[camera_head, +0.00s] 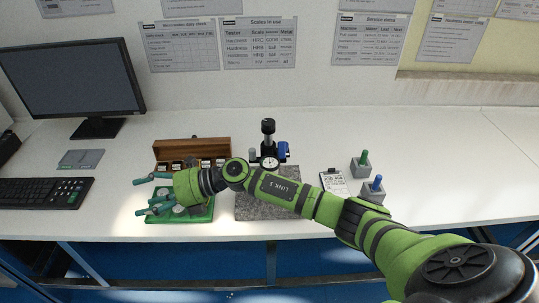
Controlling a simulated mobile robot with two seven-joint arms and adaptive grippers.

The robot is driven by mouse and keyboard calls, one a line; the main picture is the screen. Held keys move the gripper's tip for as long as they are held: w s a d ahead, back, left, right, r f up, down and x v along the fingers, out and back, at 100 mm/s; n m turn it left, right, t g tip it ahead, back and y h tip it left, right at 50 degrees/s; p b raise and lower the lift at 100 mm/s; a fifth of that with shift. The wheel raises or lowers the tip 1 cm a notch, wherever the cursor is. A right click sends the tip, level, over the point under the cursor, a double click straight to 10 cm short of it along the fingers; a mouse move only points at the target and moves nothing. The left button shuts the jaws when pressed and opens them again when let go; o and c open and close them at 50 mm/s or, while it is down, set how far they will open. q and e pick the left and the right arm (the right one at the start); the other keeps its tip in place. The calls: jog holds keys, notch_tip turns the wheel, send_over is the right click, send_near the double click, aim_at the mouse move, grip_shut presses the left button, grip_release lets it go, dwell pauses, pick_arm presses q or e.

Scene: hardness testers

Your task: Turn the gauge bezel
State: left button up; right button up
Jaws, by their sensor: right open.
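A small round gauge with a white dial (270,162) sits low on a dark upright stand (268,138) with a black knob on top, at the back middle of the bench. A blue part (283,151) is beside it on the right. The edge of the gauge's bezel is too small to make out clearly. My right arm reaches in from the lower right and passes in front of the stand's base. My right gripper (140,196) is open, its fingers pointing left over a green mat, well to the left of the gauge. My left gripper is not in view.
A wooden box (192,146) with small items stands behind the green mat (200,217). A grey granite plate (265,212) lies under my forearm. A keyboard (45,192) is left. The far right bench is clear.

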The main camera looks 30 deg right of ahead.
jog(key=d+f+n+g+h, duration=0.2)
jog(key=d+n+g+h, duration=0.25)
jog(key=d, duration=0.45)
notch_tip(320, 180, up, 6)
jog(key=n+g+h, duration=0.1)
jog(key=g+h, duration=0.1)
jog(key=h, duration=0.8)
send_over(270, 162)
jog(key=shift+f+p, duration=0.1)
jog(key=shift+p, duration=0.35)
jog(key=shift+d+f, duration=0.1)
notch_tip(270, 162, down, 6)
jog(key=p, duration=0.2)
jog(key=shift+p, duration=0.3)
jog(key=shift+f, duration=0.35)
jog(key=c, duration=0.9)
